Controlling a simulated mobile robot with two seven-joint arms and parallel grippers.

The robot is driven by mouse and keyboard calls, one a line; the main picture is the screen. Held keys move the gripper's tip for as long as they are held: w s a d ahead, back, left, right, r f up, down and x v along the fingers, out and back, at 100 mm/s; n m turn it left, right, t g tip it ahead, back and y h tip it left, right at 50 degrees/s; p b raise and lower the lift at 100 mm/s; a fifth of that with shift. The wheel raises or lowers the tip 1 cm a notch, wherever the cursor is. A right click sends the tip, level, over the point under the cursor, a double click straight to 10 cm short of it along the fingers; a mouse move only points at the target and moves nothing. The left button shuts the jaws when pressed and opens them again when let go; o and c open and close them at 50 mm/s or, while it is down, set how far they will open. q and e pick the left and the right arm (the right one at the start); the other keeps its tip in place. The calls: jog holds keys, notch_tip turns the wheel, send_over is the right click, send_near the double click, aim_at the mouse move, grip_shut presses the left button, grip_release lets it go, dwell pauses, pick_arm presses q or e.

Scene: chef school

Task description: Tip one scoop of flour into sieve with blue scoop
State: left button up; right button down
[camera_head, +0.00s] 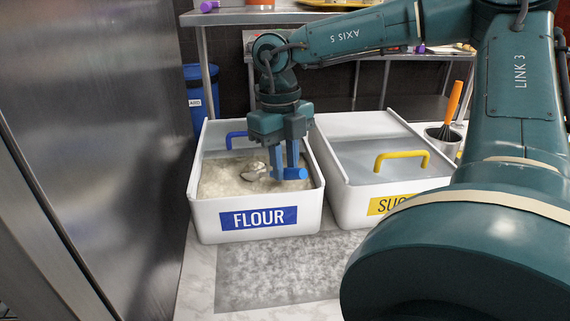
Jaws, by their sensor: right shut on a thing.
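The white flour bin (207,213) with a blue FLOUR label stands on the counter, its front part open and pale flour (228,180) showing inside. My right gripper (285,172) reaches down over the bin and is shut on the blue scoop (293,174). The scoop is at the flour surface, near the front right of the bin; its bowl is mostly hidden by the fingers. A small pale metallic shape lies on the flour just left of the fingers, too small to tell. The sieve is not in view. My left gripper is not in view.
A white sugar bin (345,205) with a yellow handle (402,160) stands right of the flour bin. A container with an orange-handled whisk (454,102) is beyond it. A steel cabinet (85,130) closes off the left. A floury mat (275,270) lies in front.

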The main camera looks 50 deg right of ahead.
jog(key=shift+r+p, duration=1.2)
jog(key=shift+r, duration=1.1)
jog(key=shift+r+t+h+b, duration=0.15)
jog(key=shift+r+t+b, duration=0.8)
jog(key=shift+r, duration=0.55)
jog(key=shift+r+t+h+b, duration=0.15)
jog(key=shift+r+t+b, duration=0.55)
jog(key=shift+r+t, duration=0.6)
jog(key=shift+r+g, duration=0.15)
jog(key=shift+g, duration=0.1)
